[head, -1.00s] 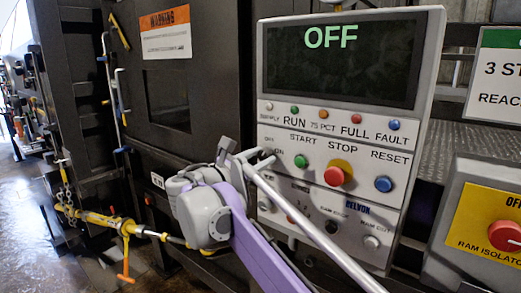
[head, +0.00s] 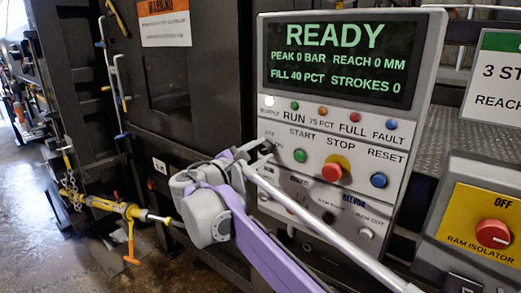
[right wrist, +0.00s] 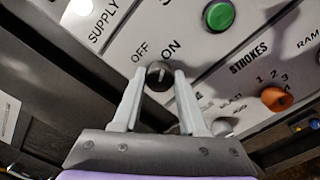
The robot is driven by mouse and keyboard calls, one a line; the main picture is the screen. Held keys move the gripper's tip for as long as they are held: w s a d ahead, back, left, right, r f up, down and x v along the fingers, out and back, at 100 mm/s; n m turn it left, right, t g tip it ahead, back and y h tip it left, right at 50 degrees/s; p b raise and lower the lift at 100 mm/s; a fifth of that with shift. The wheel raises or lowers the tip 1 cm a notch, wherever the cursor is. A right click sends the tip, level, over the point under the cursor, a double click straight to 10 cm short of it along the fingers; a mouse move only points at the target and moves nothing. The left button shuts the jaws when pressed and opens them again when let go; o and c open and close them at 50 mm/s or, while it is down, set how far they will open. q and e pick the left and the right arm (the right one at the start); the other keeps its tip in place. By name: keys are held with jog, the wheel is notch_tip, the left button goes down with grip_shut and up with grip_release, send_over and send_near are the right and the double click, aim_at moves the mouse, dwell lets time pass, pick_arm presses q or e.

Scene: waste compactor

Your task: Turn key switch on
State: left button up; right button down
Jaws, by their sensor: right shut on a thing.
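The key switch (right wrist: 158,74) is a small dark round knob with a pale mark, between the printed words OFF and ON in the right wrist view. My right gripper (right wrist: 160,78) is shut on it, with one pale finger on each side. In the head view my right gripper (head: 260,150) reaches the left side of the control panel (head: 408,130), and its fingers mostly hide the switch. The panel's display (head: 338,65) reads READY, with lines for peak, reach, fill and strokes. The supply lamp (head: 269,101) is bright white. My left gripper is not in view.
A green start button (head: 300,156), a red stop button (head: 332,172) and a blue reset button (head: 379,180) sit right of the switch. An orange strokes knob (right wrist: 276,98) is close by. A red ram isolator knob (head: 492,234) is on a yellow plate at the right.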

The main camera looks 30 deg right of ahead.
dwell(0.3)
jog(key=shift+c, duration=2.2)
grip_release()
jog(key=shift+a, duration=0.1)
jog(key=b+v, duration=0.1)
jog(key=v, duration=0.9)
jog(key=shift+s+a, duration=0.2)
jog(key=shift+a, duration=0.1)
